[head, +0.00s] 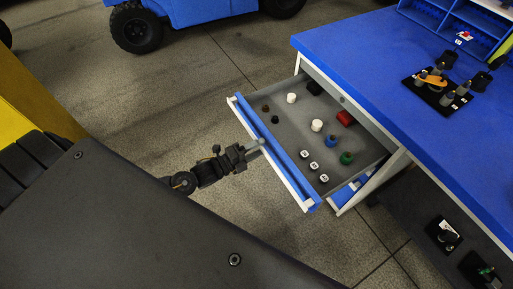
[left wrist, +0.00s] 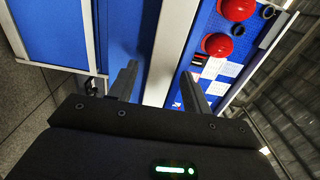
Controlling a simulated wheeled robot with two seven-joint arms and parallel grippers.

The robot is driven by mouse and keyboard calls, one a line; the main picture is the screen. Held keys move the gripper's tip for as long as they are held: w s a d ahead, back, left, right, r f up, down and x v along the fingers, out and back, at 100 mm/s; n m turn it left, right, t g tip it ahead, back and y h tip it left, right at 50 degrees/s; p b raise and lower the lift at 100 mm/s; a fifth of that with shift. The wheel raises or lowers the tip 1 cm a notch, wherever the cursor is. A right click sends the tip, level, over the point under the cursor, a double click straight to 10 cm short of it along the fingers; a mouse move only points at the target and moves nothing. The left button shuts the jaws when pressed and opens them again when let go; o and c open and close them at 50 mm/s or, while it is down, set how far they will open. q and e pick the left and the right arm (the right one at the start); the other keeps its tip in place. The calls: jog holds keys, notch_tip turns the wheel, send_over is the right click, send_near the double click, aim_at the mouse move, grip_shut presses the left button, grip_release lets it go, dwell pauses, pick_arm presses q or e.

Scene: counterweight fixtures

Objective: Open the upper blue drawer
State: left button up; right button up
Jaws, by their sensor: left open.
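The upper blue drawer (head: 273,150) stands pulled well out from the blue-topped workbench (head: 365,60) in the head view. Its grey inside shows. It has a blue front with a pale strip along its outer side. My left gripper (head: 256,146) is at the middle of that front, on its outer side. In the left wrist view, the two fingers of my left gripper (left wrist: 160,86) are apart, with a pale strip (left wrist: 165,55) and part of a blue surface between them. Whether the fingers touch the strip I cannot tell. My right gripper is not in view.
The drawer holds white pieces (head: 317,125), a red block (head: 345,118), a green ring (head: 347,158) and several small parts. Below it shows another blue and white front (head: 345,195). A black fixture plate (head: 437,90) stands on the bench. Concrete floor is free left of the drawer.

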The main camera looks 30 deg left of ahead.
pick_arm(q)
jog(key=v, duration=1)
jog(key=shift+s+a, duration=0.2)
jog(key=shift+s, duration=0.1)
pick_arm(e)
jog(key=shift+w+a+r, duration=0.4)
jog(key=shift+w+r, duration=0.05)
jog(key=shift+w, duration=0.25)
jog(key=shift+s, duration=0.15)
